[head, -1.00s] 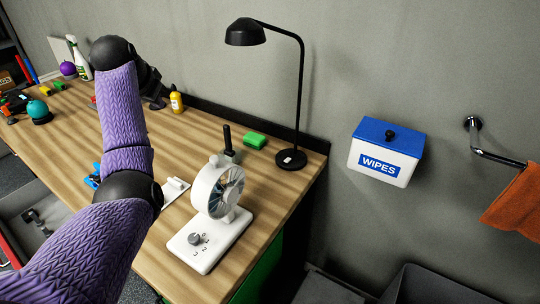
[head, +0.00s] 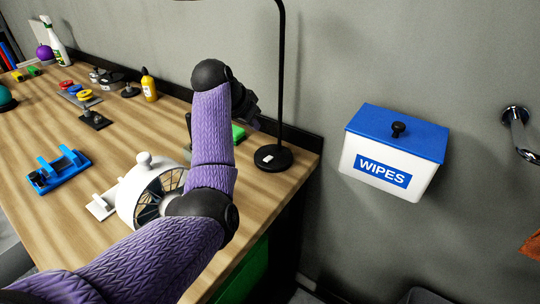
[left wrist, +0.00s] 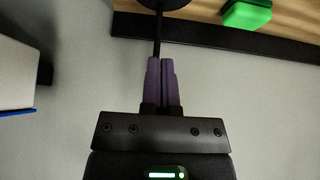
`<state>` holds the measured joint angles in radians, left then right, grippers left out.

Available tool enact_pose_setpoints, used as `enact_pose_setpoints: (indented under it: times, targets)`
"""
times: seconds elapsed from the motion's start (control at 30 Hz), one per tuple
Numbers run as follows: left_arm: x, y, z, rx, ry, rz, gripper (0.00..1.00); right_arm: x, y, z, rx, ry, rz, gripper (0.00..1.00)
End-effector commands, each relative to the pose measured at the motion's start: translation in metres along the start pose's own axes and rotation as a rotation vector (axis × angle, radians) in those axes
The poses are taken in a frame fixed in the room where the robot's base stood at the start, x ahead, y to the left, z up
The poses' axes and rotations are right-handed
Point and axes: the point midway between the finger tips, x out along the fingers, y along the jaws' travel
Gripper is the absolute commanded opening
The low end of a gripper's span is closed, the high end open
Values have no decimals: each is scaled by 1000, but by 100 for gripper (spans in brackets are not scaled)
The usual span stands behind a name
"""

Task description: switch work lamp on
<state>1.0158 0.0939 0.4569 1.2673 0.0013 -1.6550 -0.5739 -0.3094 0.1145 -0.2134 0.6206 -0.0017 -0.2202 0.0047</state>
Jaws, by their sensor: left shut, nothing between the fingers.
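The black work lamp (head: 281,85) stands at the back right corner of the table. Its round base (head: 273,158) carries a small white switch (head: 266,160). My left gripper (head: 252,117) is left of the lamp stem, above the base, and partly hidden behind my own arm. In the left wrist view its purple fingers (left wrist: 162,66) are shut and empty, with the dark lamp stem (left wrist: 157,40) beyond their tips. My right gripper is not in view.
A green block (head: 238,132) sits left of the lamp base, partly hidden by my arm. A white fan (head: 132,193) stands nearer. A yellow bottle (head: 149,86) and a blue stand (head: 60,172) are further left. A wipes box (head: 395,150) hangs on the wall at right.

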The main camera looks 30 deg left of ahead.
Motion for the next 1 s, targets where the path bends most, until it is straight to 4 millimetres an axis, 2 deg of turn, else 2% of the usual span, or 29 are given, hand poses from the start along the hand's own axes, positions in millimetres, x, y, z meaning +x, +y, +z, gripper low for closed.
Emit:
enact_pose_setpoints:
  times: [0.17,0.27,0.47,0.73,1.0]
  targets:
    - [-1,0,-1,0,1,-1,0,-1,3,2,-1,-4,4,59]
    - [6,0,0,-1,-1,0,0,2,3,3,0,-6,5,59]
    - [47,0,3,-1,-3,2,0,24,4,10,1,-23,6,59]
    - [108,0,5,0,-4,1,0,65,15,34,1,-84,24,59]
    - [126,0,26,-1,0,-1,0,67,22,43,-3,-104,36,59]
